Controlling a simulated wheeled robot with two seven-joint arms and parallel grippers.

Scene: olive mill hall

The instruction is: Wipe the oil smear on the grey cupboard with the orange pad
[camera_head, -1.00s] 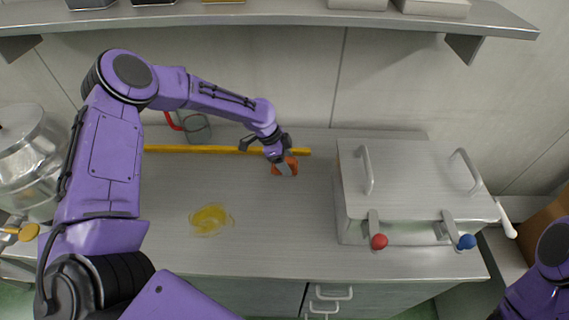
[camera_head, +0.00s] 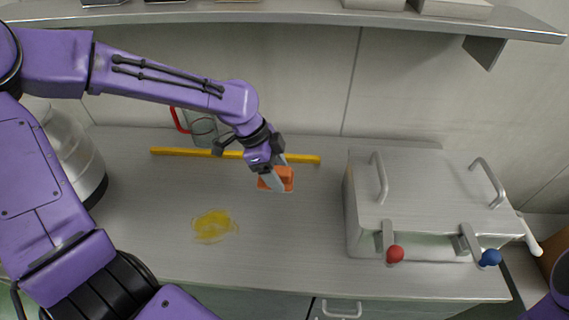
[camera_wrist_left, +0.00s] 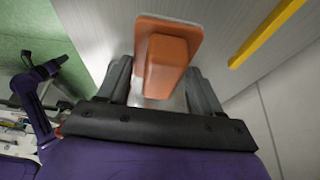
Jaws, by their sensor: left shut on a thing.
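The yellow oil smear (camera_head: 213,225) lies on the top of the grey cupboard (camera_head: 290,240), left of the middle. My left gripper (camera_head: 274,180) is shut on the orange pad (camera_head: 284,179), behind and to the right of the smear. In the left wrist view the pad (camera_wrist_left: 166,62) sits between the two fingers (camera_wrist_left: 160,88). I cannot tell for sure whether the pad touches the cupboard top. Of my right arm only a purple part shows at the lower right edge; its gripper is out of view.
A yellow bar (camera_head: 180,151) lies along the back of the top, near a glass jug with a red handle (camera_head: 203,130). A lidded metal box (camera_head: 430,195) with red and blue knobs stands at the right. A metal pot (camera_head: 72,155) is at the left. A shelf (camera_head: 300,13) hangs above.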

